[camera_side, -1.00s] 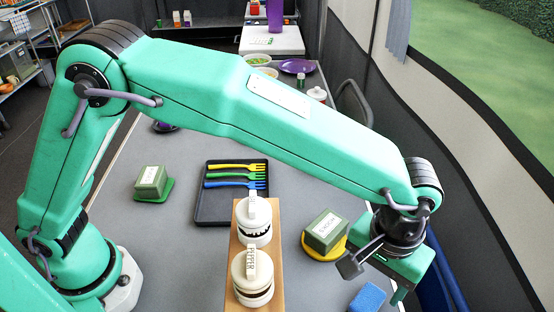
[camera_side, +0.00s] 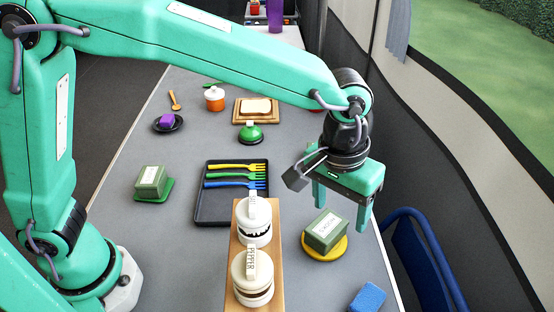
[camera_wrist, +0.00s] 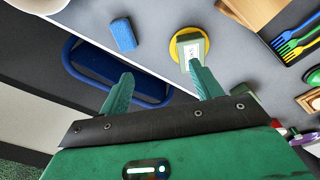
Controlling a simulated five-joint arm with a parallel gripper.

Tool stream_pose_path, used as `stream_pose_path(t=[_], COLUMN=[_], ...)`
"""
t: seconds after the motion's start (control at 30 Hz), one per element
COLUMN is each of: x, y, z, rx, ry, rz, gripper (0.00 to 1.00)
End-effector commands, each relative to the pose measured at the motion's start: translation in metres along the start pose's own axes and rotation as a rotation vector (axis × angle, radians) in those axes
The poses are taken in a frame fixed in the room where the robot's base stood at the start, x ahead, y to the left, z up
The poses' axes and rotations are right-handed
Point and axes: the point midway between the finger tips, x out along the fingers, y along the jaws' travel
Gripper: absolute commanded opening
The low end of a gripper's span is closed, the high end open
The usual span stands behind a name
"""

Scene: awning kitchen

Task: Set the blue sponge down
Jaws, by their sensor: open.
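The blue sponge (camera_side: 367,298) lies on the grey table near its right edge, at the bottom of the side view. In the wrist view the sponge (camera_wrist: 123,34) rests on the table top, clear of both fingers. My gripper (camera_side: 341,216) is open and empty, raised above the table's right side. It is farther back than the sponge, near a green labelled box on a yellow disc. In the wrist view my gripper's fingers (camera_wrist: 160,72) are spread with nothing between them.
The green box (camera_side: 325,231) on its yellow disc (camera_side: 336,252) stands close below my gripper. Pepper and another white-lidded jar stand on a wooden board (camera_side: 237,270). A black tray (camera_side: 213,207) holds coloured forks. A blue chair (camera_side: 425,250) stands beyond the right edge.

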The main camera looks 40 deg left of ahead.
Motion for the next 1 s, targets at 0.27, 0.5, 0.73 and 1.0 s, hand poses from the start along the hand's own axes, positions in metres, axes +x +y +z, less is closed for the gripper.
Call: stream_pose_path(t=[0.27,0.5,0.73,1.0], x=[-0.05,-0.077,-0.092,-0.095], y=[-0.09,-0.16,-0.218,-0.273], z=[-0.003,0.014,0.043,0.086], rx=[-0.005,-0.002,0.001,0.006], ry=[0.088,0.169,0.25,0.344], rz=[0.035,0.042,0.029,-0.01], gripper=[0.65,0.65,0.65,0.65])
